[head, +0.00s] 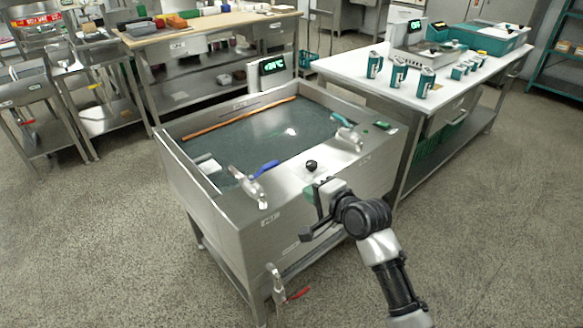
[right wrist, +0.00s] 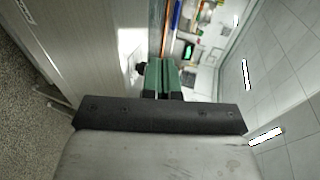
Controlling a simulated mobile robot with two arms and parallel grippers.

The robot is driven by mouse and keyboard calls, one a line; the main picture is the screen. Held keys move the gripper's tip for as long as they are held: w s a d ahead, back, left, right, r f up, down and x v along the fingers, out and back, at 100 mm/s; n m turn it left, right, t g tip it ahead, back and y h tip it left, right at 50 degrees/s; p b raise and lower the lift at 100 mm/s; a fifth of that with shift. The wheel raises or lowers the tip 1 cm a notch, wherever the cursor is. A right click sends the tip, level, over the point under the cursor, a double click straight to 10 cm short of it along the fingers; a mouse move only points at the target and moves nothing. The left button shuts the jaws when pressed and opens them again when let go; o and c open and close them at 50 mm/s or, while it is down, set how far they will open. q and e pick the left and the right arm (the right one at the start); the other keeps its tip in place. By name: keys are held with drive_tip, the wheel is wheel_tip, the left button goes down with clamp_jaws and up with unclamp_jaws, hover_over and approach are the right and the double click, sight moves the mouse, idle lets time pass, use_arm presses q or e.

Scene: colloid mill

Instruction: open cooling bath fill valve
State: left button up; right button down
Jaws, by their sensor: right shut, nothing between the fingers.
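The cooling bath (head: 215,208) is a steel tank of dark liquid. A metal tap with a blue handle (head: 266,168) sits on its front-left rim, and one with a teal handle (head: 342,119) on its right rim. A valve with a red handle (head: 297,295) hangs low at the front. I cannot tell from labels which is the fill valve. A black knob (head: 310,165) stands on the front-right deck. My right gripper (head: 309,195) is shut and empty beside the front wall, near the knob. Its green fingers (right wrist: 163,76) are together, with the knob (right wrist: 140,69) just left of them. My left gripper is out of view.
A digital display (head: 272,66) stands at the bath's back rim. A white-topped table (head: 350,69) with several teal cans is close on the right. A wooden-topped bench (head: 215,24) is behind. The floor at front left is clear.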

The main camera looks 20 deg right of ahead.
sight(270, 165)
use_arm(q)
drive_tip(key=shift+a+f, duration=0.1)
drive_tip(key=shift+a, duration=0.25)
use_arm(e)
drive_tip(key=shift+a+r, duration=0.1)
drive_tip(key=shift+r, duration=0.35)
drive_tip(key=x, duration=0.4)
drive_tip(key=b+x, duration=0.1)
drive_tip(key=x, duration=0.3)
drive_tip(key=r+x, duration=0.1)
drive_tip(key=x, duration=0.4)
drive_tip(key=shift+w+b, duration=0.2)
drive_tip(key=shift+b, duration=0.15)
drive_tip(key=shift+w+a, duration=0.15)
drive_tip(key=shift+w, duration=0.25)
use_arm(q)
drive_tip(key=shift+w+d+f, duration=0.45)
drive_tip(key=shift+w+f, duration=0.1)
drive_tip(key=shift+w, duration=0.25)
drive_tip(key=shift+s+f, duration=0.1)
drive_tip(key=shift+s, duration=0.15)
